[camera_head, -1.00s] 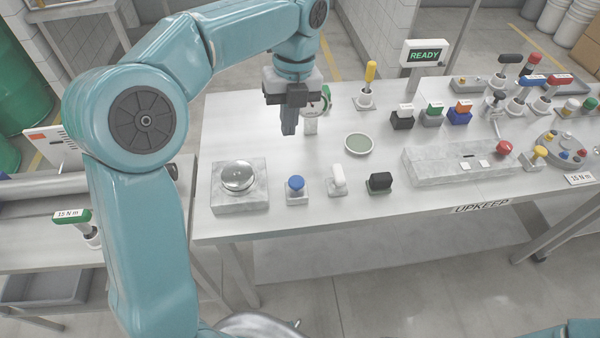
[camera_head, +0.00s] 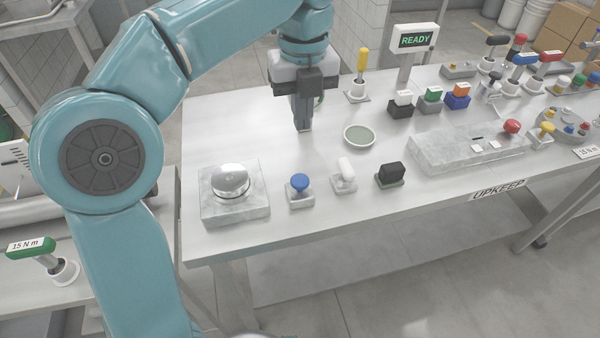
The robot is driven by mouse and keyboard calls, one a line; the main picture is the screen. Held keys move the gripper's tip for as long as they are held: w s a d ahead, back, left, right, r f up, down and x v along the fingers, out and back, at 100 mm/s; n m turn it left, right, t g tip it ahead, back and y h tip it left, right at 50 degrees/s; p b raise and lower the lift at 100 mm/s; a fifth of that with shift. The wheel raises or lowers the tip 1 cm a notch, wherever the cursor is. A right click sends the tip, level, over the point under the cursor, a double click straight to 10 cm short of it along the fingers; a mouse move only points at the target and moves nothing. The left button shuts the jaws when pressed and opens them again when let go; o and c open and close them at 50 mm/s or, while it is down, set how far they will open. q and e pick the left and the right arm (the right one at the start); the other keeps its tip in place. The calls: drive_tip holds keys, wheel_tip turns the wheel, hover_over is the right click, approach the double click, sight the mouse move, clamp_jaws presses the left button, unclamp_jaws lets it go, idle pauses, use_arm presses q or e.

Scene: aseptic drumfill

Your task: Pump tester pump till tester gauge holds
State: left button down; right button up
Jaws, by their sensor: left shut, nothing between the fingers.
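My left gripper (camera_head: 302,127) points down over the back left of the UPKEEP table, with its fingers together and nothing held. The tester gauge is almost wholly hidden behind this gripper; only a thin green-edged sliver (camera_head: 321,99) shows at the gripper's right side. The tester pump cannot be made out clearly; the fingers cover that spot. I cannot tell whether the fingertips touch anything, and no gauge reading is visible. My right gripper is out of view.
A round green-grey dish (camera_head: 359,136) lies right of the gripper, and a yellow-handled tool (camera_head: 361,63) stands behind. In front are a block with a silver dome (camera_head: 231,181), a blue knob (camera_head: 299,183), a white switch (camera_head: 345,171) and a black one (camera_head: 391,174). A sign reads READY (camera_head: 415,40).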

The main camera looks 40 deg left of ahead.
sight(301, 180)
use_arm(q)
drive_tip(key=shift+w+f, duration=0.15)
wheel_tip(301, 180, down, 13)
drive_tip(key=b, duration=0.4)
drive_tip(key=shift+f, duration=0.45)
drive_tip(key=shift+a, duration=0.1)
